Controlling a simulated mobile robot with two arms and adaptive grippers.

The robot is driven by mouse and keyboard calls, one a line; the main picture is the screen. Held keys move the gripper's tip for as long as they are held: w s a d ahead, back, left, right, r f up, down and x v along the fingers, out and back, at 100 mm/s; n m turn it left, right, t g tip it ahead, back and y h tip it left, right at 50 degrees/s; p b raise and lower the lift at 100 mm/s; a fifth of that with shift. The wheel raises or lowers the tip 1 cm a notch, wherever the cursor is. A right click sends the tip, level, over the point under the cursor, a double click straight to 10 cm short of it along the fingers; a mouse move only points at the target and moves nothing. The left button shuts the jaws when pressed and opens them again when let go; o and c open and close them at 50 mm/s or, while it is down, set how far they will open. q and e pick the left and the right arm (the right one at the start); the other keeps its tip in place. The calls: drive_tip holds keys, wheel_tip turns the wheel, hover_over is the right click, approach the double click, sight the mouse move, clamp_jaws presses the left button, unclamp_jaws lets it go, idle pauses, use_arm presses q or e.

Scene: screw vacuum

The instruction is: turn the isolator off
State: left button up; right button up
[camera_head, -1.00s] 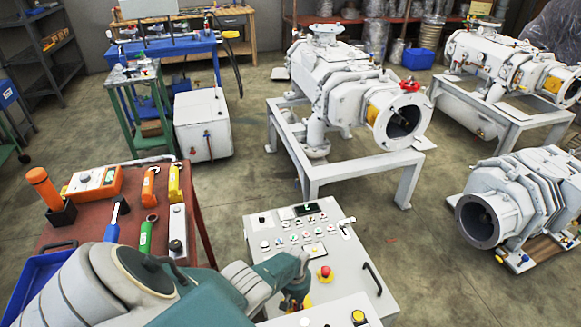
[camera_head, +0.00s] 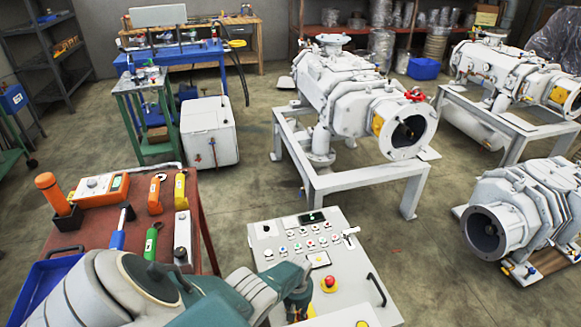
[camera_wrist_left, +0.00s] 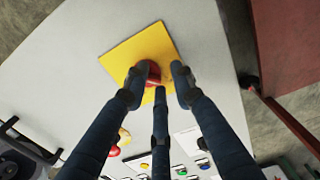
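The isolator shows in the left wrist view as a red knob (camera_wrist_left: 154,74) on a square yellow plate (camera_wrist_left: 136,50), on a pale panel face. My left gripper (camera_wrist_left: 158,82) has its dark fingers spread around the knob, with a gap to the right finger. I cannot tell whether any finger touches the knob. In the head view my left gripper (camera_head: 298,302) is at the left side of the control cabinet (camera_head: 350,262), and the isolator is hidden there. My right gripper is not in view.
A red emergency button (camera_head: 329,283) and several small buttons are on the cabinet top, close to my left gripper. A red tool table (camera_head: 207,235) stands left of the cabinet. A white pump on a frame (camera_head: 362,180) stands behind it. Open floor lies right of the cabinet.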

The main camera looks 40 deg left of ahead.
use_arm(q)
drive_tip(key=o, duration=0.5)
drive_tip(key=shift+s+a+f, duration=0.45)
drive_tip(key=shift+s+a, duration=0.05)
drive_tip(key=shift+s, duration=0.15)
drive_tip(key=shift+w+f, duration=0.1)
drive_tip(key=shift+w, duration=0.05)
drive_tip(key=shift+s+d, duration=0.2)
drive_tip(key=shift+d, duration=0.05)
drive_tip(key=shift+w+a, duration=0.1)
drive_tip(key=shift+w, duration=0.15)
drive_tip(key=shift+w+r, duration=0.2)
drive_tip(key=shift+r, duration=0.1)
